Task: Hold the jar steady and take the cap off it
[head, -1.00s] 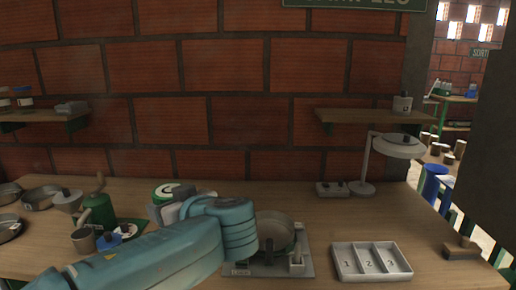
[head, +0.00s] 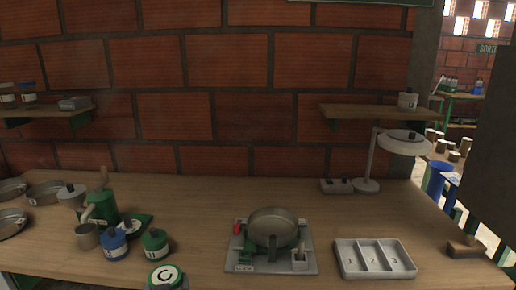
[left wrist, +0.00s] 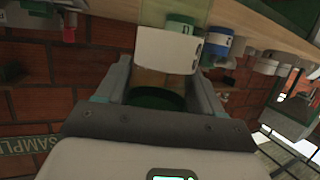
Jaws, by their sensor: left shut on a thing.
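The jar (left wrist: 168,50) is between my left gripper's fingers (left wrist: 162,95) in the left wrist view. It has a white label band with dark marks and a clear part beside it. A dark green round part, which looks like its cap, lies deeper between the fingers. In the head view the cap (head: 164,276) shows as a green-rimmed white disc with a dark C, on top at the bottom edge. The jar's body is cut off below it there. A grey bit of my left gripper (head: 185,284) shows beside the cap. My right gripper is not in view.
A green jar (head: 155,243) and a blue jar (head: 113,246) stand at left, near a metal cup (head: 87,236) and pans. A metal-pan device (head: 272,224) stands mid-table. A numbered tray (head: 374,260) and lamp (head: 402,142) are at right. Bare wood lies between the jars and the device.

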